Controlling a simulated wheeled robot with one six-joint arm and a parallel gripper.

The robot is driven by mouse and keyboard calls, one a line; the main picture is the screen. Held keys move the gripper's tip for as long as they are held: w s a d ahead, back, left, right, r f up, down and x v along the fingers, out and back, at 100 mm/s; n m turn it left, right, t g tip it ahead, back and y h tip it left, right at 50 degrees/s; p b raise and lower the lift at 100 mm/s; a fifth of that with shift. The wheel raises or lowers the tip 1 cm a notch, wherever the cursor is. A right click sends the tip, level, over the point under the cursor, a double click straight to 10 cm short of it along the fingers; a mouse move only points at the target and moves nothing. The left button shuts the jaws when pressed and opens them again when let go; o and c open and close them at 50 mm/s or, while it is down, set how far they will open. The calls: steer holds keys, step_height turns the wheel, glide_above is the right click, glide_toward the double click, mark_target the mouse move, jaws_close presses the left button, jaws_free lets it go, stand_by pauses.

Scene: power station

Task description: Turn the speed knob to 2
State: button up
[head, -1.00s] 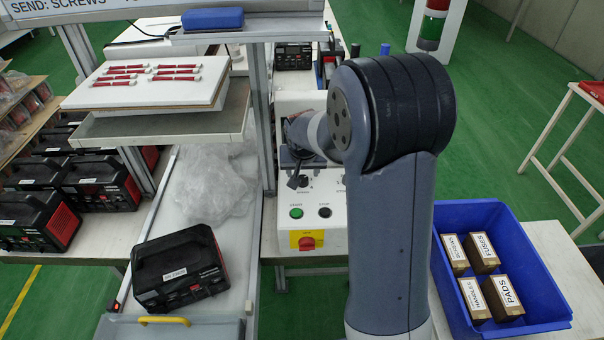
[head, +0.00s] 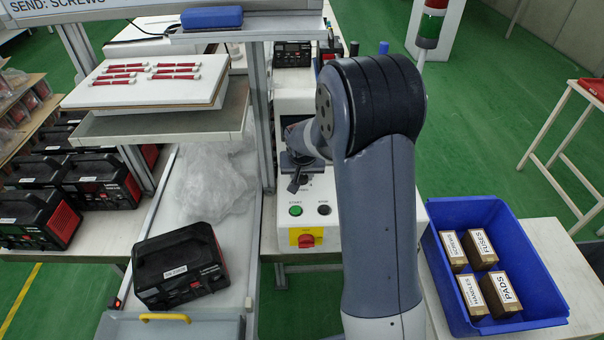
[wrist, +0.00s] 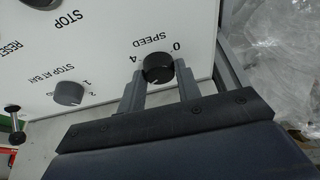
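The black speed knob (wrist: 158,68) sits on the white panel under the printed word SPEED, with the marks 0 and 4 beside it in the wrist view, where the lettering is upside down. It has a light pointer line on its face; which mark it points to is unclear. My gripper (wrist: 159,78) has one finger on each side of the knob, very close to it. The fingers look parted, and I see no clear contact. In the head view my gripper (head: 297,180) is at the panel front and hides the knob.
A second knob, STOP AT BAY (wrist: 68,93), is beside the speed knob. A green start button (head: 295,210), a black stop button (head: 324,208) and a red switch (head: 306,240) are lower on the panel. A metal post (head: 262,120) stands close left. A blue crate (head: 548,288) is at right.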

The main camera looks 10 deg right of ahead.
steer(key=c, duration=0.4)
steer(key=shift+c, duration=0.2)
steer(key=shift+n, duration=0.4)
steer(key=shift+d+f+n+y+b, duration=0.1)
steer(key=shift+n+y+b, duration=0.4)
steer(key=shift+n, duration=0.5)
steer(key=n+b, duration=0.2)
steer(key=n+y+b, duration=0.1)
steer(key=n+b, duration=0.1)
steer(key=shift+w+d+f+y, duration=0.1)
steer(key=shift+f+y, duration=0.05)
steer(key=shift+y, duration=0.15)
steer(key=n+b, duration=0.1)
steer(key=n+y+b, duration=0.1)
steer(key=n, duration=0.1)
steer(key=n+g+b, duration=0.1)
steer(key=b, duration=0.1)
steer(key=shift+r+n+y, duration=0.25)
steer(key=shift+n+y, duration=0.05)
steer(key=shift+n, duration=0.1)
steer(key=o, duration=1)
steer(key=shift+g, duration=0.3)
steer(key=shift+c, duration=0.2)
